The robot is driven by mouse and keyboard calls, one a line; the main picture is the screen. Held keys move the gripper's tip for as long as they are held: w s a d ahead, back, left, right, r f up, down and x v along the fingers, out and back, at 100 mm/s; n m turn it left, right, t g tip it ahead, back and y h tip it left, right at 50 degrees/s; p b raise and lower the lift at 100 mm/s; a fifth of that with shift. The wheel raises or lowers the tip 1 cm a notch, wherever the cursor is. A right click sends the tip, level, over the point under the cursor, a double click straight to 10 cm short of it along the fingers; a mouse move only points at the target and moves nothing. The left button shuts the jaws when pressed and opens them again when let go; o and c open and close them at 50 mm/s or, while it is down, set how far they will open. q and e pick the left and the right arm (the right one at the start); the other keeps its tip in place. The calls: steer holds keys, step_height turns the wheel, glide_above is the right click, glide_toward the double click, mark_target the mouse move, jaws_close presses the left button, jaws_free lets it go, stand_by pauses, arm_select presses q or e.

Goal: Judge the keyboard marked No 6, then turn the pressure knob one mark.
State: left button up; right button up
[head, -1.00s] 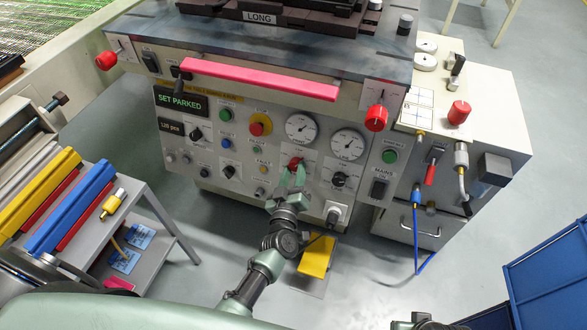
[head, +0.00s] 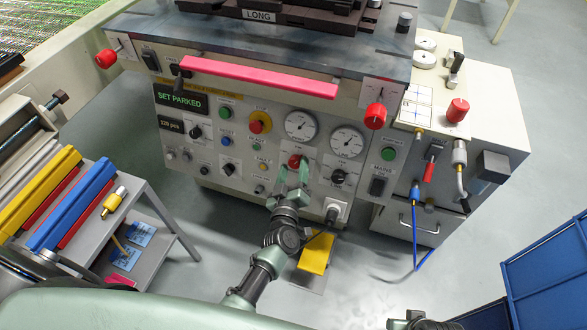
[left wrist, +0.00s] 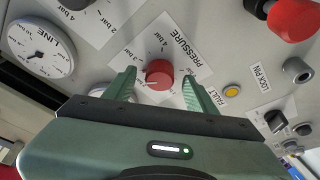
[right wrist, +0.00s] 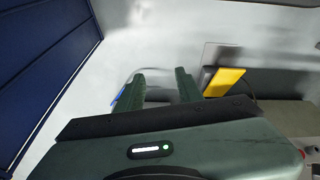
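The red pressure knob (head: 294,161) is on the machine's front panel. In the left wrist view the knob (left wrist: 158,73) sits on a white plate lettered PRESSURE with numbered marks; a pale pointer line shows on its lower side, but I cannot read its exact mark. My left gripper (head: 292,178) is open in front of the knob; in its wrist view the fingers (left wrist: 158,90) stand on either side, with gaps. My right gripper (right wrist: 160,88) is open and empty, over the floor. I see no keyboard marked No 6.
Two dials (head: 347,142), buttons and black knobs crowd the panel around the pressure knob. A display (head: 180,101) reads SET PARKED. A pink bar (head: 258,78) runs above. A yellow pedal (head: 316,254) is below; a blue crate (head: 550,265) stands at right.

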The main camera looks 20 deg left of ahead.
arm_select(q)
steer(key=shift+s, duration=0.35)
steer(key=s+d+p, duration=0.1)
steer(key=s, duration=0.6)
steer(key=shift+d+r, duration=0.15)
steer(key=shift+r, duration=0.1)
arm_select(e)
steer(key=f, duration=0.2)
steer(key=s+f, duration=0.1)
steer(key=f, duration=0.1)
steer(key=shift+f, duration=0.4)
